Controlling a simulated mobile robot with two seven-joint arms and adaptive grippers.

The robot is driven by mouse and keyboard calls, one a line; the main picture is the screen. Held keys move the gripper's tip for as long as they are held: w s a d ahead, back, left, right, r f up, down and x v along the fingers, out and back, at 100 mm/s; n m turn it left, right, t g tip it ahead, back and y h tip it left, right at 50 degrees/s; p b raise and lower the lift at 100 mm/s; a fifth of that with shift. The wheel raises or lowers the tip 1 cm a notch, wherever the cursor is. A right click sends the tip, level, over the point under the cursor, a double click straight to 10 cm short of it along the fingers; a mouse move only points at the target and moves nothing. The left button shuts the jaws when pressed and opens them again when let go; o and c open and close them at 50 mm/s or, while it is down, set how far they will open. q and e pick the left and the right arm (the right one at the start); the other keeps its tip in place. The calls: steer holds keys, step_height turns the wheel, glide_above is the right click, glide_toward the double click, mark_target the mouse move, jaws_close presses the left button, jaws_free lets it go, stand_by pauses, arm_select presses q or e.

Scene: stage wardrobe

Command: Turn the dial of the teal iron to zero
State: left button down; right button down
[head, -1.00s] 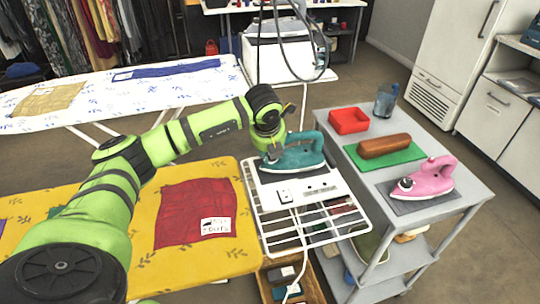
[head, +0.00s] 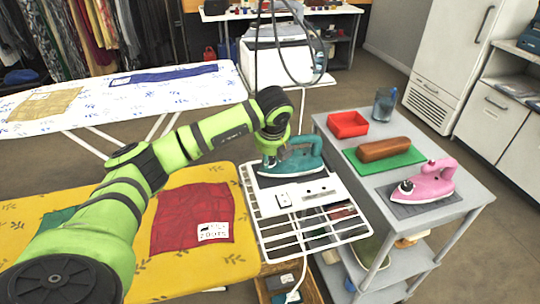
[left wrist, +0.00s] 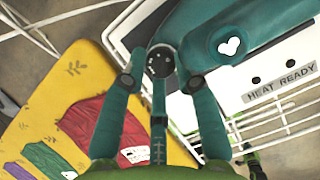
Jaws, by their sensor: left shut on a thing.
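The teal iron (head: 297,158) rests on the white panel of the wire rack at the end of the yellow ironing board. My left gripper (head: 266,160) reaches down at the iron's left end, its fingers small and partly hidden in the head view. The dial's setting is too small to read.
A grey cart (head: 460,205) on the right bears a pink iron (head: 432,184), a brown roll on a green mat, a red tray (head: 347,124) and a cup. A dark cable hangs behind the teal iron. A red cloth (head: 190,220) lies on the yellow board.

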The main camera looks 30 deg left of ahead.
arm_select(q)
steer(key=c, duration=1)
jaws_free()
steer(key=shift+o, duration=0.2)
steer(key=v, duration=1.2)
